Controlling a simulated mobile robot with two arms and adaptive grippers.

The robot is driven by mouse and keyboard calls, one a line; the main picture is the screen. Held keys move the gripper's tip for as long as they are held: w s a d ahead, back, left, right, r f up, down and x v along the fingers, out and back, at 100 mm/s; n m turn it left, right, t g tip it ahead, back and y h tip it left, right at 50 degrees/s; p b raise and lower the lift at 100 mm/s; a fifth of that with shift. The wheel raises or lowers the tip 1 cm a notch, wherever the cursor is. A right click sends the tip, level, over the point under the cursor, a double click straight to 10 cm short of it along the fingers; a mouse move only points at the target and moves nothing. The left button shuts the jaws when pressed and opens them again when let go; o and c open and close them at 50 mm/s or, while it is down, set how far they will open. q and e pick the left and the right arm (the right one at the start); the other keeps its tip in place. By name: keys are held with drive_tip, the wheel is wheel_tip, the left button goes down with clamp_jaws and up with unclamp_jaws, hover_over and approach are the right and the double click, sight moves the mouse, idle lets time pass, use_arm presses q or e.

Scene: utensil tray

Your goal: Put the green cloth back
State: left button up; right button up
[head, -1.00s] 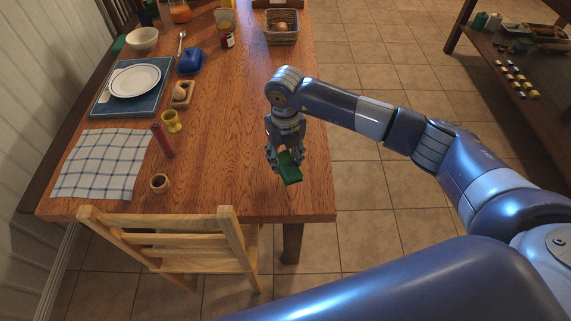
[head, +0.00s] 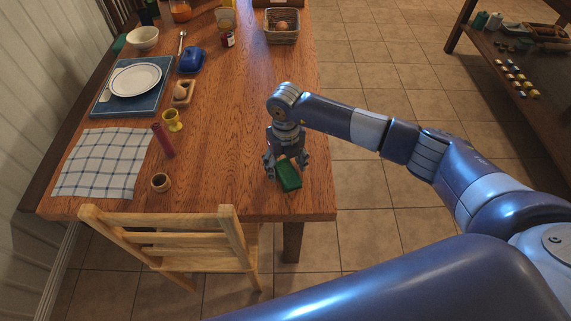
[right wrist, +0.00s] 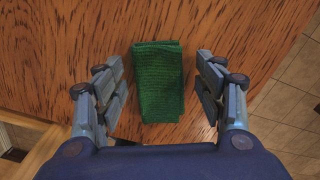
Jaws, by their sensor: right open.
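The green cloth (head: 289,176) is a small folded block on the wooden table, near its front right corner. It also shows in the right wrist view (right wrist: 158,82), lying flat between my fingers, with bare gaps on both sides. My right gripper (head: 286,168) is open around the cloth and points down at the table; in the right wrist view its fingers (right wrist: 162,90) stand apart and do not touch the cloth. My left gripper is not in view.
A wooden chair (head: 165,238) stands at the table's front edge. A checked cloth (head: 103,165), a red cylinder (head: 163,140), a small round ring or cup (head: 160,183) and a yellow egg cup (head: 172,121) lie to the left. A basket (head: 282,27) stands at the back. The table's middle (head: 225,130) is clear.

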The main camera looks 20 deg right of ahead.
sight(286, 167)
drive_tip(key=shift+r, duration=0.55)
wheel_tip(286, 167, up, 11)
drive_tip(key=b, duration=0.2)
drive_tip(key=shift+r, duration=0.1)
